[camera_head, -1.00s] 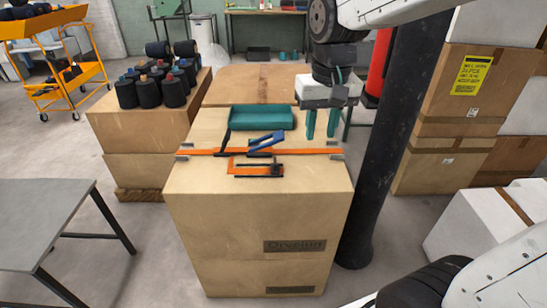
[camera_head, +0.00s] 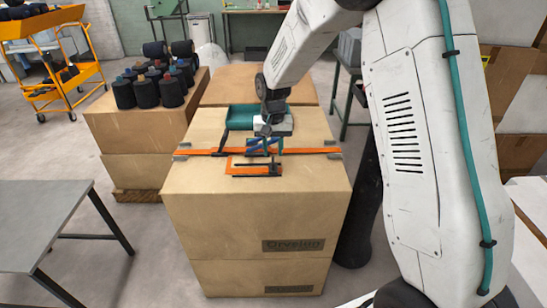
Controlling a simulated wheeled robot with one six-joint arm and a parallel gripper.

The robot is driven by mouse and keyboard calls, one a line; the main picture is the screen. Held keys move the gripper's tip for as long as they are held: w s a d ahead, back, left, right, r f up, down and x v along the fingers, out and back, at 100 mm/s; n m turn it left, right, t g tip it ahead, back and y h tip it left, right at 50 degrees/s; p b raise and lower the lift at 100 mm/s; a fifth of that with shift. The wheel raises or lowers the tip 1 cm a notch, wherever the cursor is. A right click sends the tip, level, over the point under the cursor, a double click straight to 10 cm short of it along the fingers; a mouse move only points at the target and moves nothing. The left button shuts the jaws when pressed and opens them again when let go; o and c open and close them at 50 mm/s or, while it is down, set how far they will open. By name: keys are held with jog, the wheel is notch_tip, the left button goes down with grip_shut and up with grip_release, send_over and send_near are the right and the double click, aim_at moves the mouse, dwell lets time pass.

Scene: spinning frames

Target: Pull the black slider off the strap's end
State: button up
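An orange strap (camera_head: 212,152) runs left to right across the top of a tall cardboard box, with grey clips at its two ends. A small orange piece with black parts (camera_head: 243,172) lies on the box just in front of the strap. I cannot tell which small black part is the slider. A blue-handled tool (camera_head: 252,147) lies at the strap's middle, partly covered by my gripper. My gripper (camera_head: 271,147) points down over the strap's middle, close to the blue handle. Its fingertips are too small and mixed with the things behind to tell whether they are apart or touching anything.
A teal tray (camera_head: 241,117) sits behind the strap on the cardboard box (camera_head: 230,205). Dark yarn cones (camera_head: 146,92) stand on another box at the back left. A grey table (camera_head: 45,215) is at the left. The strap's right end is clear.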

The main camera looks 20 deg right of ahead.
aim_at(273, 160)
jog(key=shift+f, duration=1.9)
